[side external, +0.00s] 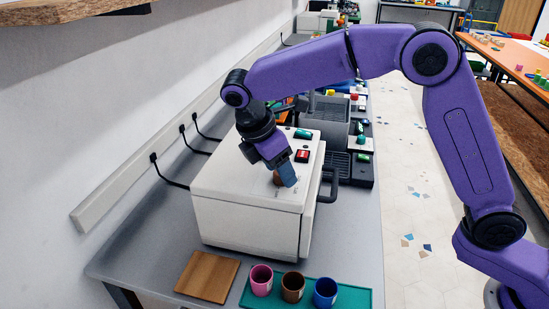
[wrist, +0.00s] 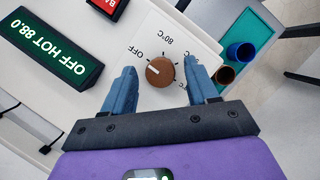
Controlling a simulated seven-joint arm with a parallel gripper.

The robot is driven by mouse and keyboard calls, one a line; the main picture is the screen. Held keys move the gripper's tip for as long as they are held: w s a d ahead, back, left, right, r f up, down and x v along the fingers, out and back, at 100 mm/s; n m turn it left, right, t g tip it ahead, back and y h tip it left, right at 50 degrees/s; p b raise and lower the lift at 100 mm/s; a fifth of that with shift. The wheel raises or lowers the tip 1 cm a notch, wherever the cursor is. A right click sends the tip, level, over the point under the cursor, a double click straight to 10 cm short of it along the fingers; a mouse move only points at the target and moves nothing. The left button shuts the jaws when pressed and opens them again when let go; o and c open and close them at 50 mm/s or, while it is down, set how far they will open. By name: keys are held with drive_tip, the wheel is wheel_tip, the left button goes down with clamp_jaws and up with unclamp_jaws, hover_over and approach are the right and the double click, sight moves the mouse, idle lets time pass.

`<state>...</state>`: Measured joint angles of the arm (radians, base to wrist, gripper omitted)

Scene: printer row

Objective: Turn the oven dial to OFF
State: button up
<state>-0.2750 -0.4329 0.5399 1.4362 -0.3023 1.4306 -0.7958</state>
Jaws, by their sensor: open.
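The oven (side external: 245,215) is a white box on the grey bench, with its controls on the top face. Its dial (wrist: 160,72) is a round brown knob with a white pointer mark toward the left of the wrist view, near the OFF label (wrist: 137,59). Temperature labels lie round its upper and right sides. In the side view the dial (side external: 277,179) is partly hidden by a finger.
A red switch (side external: 302,156) sits on the oven's top beside the display. A black handle (side external: 330,186) juts from its right side. In front are a wooden board (side external: 208,277) and a teal tray (side external: 355,297) with pink, brown and blue cups. Grey machines (side external: 327,118) stand behind.

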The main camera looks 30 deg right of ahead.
drive_tip(key=v, duration=1.1)
drive_tip(key=shift+a+r, duration=0.25)
drive_tip(key=shift+r, duration=0.1)
drive_tip(key=shift+s, duration=0.1)
drive_tip(key=s+d+f+m+y, duration=0.1)
drive_tip(key=s+d+f+m, duration=0.1)
drive_tip(key=s+d+f, duration=0.2)
drive_tip(key=s+d+f+m+y, duration=0.1)
drive_tip(key=s+d+f, duration=0.3)
drive_tip(key=s+d, duration=0.7)
drive_tip(key=s+d+f+m+y, duration=0.2)
drive_tip(key=s+d+f, duration=0.3)
drive_tip(key=s, duration=0.9)
drive_tip(key=d, duration=0.3)
drive_tip(key=shift+d+m+y, duration=0.15)
drive_tip(key=shift+m+y, duration=0.15)
drive_tip(key=shift+y, duration=0.1)
